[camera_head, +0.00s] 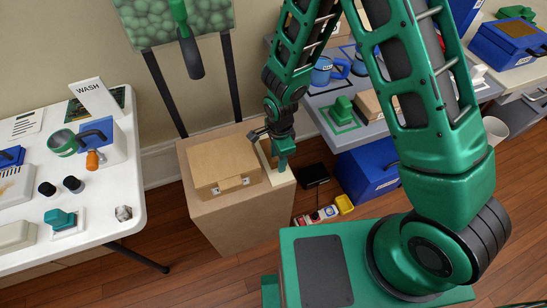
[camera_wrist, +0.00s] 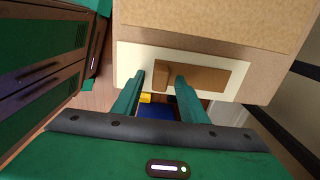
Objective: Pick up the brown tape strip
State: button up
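The brown tape strip (camera_wrist: 208,77) lies flat on a cream plate (camera_wrist: 130,58) in the wrist view, with a raised brown tab (camera_wrist: 161,76) at its left end. My gripper (camera_wrist: 160,77) is open, its two green fingers on either side of the tab with gaps showing. I cannot tell how far above the plate the fingertips are. The right finger hides part of the strip. In the head view my gripper (camera_head: 282,163) points down over the cream plate (camera_head: 275,179) at the right side of the brown pedestal, largely hiding the strip.
A cardboard box (camera_head: 222,160) stands on the pedestal (camera_head: 235,222) just left of the plate. A white table (camera_head: 105,215) with several objects is at left. A grey table (camera_head: 330,100) and a blue bin (camera_head: 368,172) are at right. Small items (camera_head: 318,215) lie on the floor.

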grip_shut()
jog(key=shift+w+r, duration=0.1)
jog(key=shift+r, duration=0.05)
notch_tip(320, 180, up, 10)
jog(key=shift+r, duration=0.2)
dwell(0.6)
jog(key=shift+r, duration=1.7)
dwell(0.7)
